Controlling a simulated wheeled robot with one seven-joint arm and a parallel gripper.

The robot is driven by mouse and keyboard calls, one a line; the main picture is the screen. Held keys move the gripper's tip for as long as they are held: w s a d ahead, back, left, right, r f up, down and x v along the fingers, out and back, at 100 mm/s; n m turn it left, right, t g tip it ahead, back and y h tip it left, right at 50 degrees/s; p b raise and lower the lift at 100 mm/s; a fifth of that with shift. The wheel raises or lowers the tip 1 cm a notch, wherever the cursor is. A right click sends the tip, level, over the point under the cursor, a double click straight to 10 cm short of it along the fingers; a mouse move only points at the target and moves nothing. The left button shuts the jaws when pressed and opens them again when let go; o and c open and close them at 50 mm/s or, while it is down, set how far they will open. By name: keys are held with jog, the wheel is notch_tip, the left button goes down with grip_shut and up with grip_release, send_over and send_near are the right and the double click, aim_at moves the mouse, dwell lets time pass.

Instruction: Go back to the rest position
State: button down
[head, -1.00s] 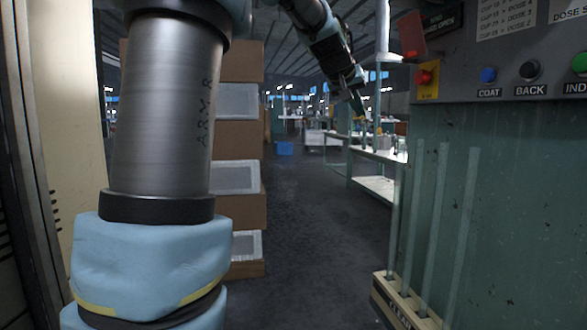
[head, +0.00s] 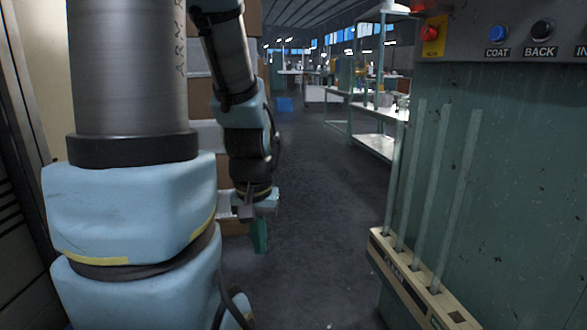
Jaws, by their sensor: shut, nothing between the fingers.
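My gripper (head: 260,236) is in the head view, left of centre, at the end of my arm. It hangs low, pointing down, in front of the stacked brown boxes at the left. Its green fingers are together and nothing shows between them. It is apart from the glass tubes and the panel. My large grey and blue arm links fill the left of the view and hide much behind them.
Several glass tubes (head: 436,195) stand upright in a wooden rack (head: 420,292) at the right. Behind them is a green machine panel (head: 520,180) with blue, black and red buttons. A dark floor aisle (head: 320,220) is clear. Shelving (head: 375,140) stands farther back.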

notch_tip(320, 180, up, 12)
jog(key=p, duration=1.1)
jog(key=shift+r, duration=0.25)
